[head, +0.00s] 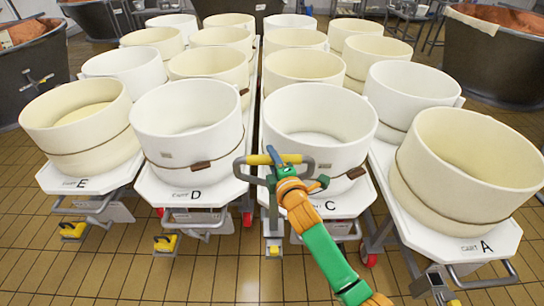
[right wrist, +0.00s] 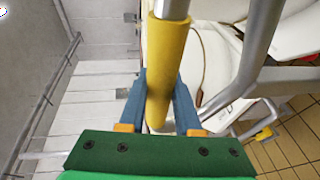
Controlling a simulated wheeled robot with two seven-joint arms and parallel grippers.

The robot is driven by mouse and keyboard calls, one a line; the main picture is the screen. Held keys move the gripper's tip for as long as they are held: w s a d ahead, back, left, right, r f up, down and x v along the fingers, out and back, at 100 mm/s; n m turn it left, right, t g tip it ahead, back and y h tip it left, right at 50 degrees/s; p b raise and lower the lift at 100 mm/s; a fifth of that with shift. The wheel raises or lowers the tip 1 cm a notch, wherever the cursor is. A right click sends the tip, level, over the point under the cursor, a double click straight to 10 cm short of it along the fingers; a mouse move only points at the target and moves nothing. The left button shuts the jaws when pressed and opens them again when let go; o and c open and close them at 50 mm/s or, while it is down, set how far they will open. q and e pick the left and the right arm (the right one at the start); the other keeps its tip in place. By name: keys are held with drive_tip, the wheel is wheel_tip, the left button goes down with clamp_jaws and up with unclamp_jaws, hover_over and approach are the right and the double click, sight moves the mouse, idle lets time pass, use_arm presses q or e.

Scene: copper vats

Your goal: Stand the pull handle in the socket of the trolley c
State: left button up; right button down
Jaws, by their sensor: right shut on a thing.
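Trolley C (head: 347,207) stands right of centre in the head view, a white cart with its letter on the front edge, bearing a white vat (head: 318,128). My right gripper (head: 274,158) is in front of that vat. It is shut on the yellow grip of the pull handle (head: 258,160), whose grey tubular loop shows on both sides of the fingers. In the right wrist view the yellow grip (right wrist: 165,62) lies between the blue fingers (right wrist: 160,108). My arm hides part of the trolley's front; I cannot make out the socket or the handle's lower end. My left gripper is not in view.
Trolleys E (head: 82,183), D (head: 192,195) and A (head: 485,246) stand close beside C, each with a vat. More vats stand in rows behind. Dark copper-lined vats (head: 495,50) stand at the sides. Tiled floor (head: 130,270) is clear in front.

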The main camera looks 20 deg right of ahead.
drive_tip(key=shift+f+b, duration=0.3)
drive_tip(key=shift+f, duration=0.15)
drive_tip(key=c, duration=0.7)
unclamp_jaws()
drive_tip(key=shift+o, duration=0.9)
drive_tip(key=shift+s+a+r, duration=0.1)
drive_tip(key=shift+s, duration=0.05)
drive_tip(key=shift+f, duration=0.2)
drive_tip(key=s+r, duration=0.1)
drive_tip(key=s, duration=0.6)
drive_tip(key=shift+r+p, duration=0.25)
drive_tip(key=shift+p, duration=0.05)
